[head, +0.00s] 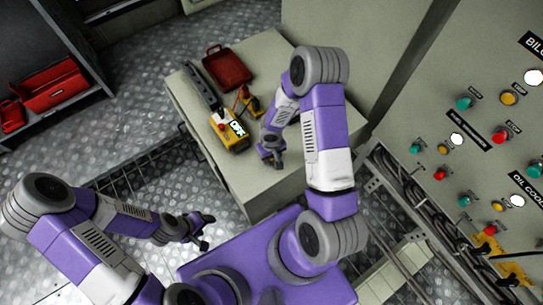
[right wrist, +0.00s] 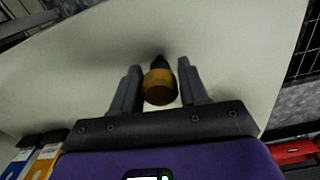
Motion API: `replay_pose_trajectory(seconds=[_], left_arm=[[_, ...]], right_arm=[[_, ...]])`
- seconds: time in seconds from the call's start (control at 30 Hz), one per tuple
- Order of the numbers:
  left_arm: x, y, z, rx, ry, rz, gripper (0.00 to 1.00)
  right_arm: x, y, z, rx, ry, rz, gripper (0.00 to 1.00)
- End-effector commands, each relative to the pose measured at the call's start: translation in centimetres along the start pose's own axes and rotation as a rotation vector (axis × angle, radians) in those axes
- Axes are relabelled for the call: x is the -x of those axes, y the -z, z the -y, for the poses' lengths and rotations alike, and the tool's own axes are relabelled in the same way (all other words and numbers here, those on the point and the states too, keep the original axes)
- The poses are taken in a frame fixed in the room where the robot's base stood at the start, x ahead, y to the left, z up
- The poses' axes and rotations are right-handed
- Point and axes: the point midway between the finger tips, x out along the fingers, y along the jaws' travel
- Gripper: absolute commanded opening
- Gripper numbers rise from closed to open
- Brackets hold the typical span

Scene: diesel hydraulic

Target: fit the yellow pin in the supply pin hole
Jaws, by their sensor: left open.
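My right gripper (head: 272,158) is above the near part of the grey bench top. The right wrist view shows its two fingers (right wrist: 161,85) on either side of a yellow-orange round pin (right wrist: 160,88), closed against its sides. The pin's dark end points away from the wrist, toward the pale surface. In the head view the pin is hidden by the gripper. My left gripper (head: 203,232) is open and empty, low beside the bench. I cannot make out the supply pin hole in either view.
The grey bench (head: 235,185) holds a red tray (head: 228,67), a yellow device with a display (head: 232,136) and a small yellow-and-red item (head: 249,101). A control panel (head: 450,110) with buttons stands at the right, with cables below. Red boxes (head: 52,88) sit on a shelf at left.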

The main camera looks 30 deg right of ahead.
Motion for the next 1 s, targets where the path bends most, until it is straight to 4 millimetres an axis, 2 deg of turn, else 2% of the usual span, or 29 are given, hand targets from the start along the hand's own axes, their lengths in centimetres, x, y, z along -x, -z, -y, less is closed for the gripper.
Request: replay_pose_trajectory(seconds=[0.03, 0.27, 1.0], left_arm=[[0.0, 0.0, 0.0, 0.0, 0.0, 0.0, 0.58], [0.0, 0.0, 0.0, 0.0, 0.0, 0.0, 0.58], [1.0, 0.0, -0.4, 0.0, 0.0, 0.0, 0.58]], right_arm=[[0.0, 0.0, 0.0, 0.0, 0.0, 0.0, 0.36], [0.0, 0.0, 0.0, 0.0, 0.0, 0.0, 0.01], [1.9, 0.0, 0.0, 0.0, -0.001, 0.0, 0.01]])
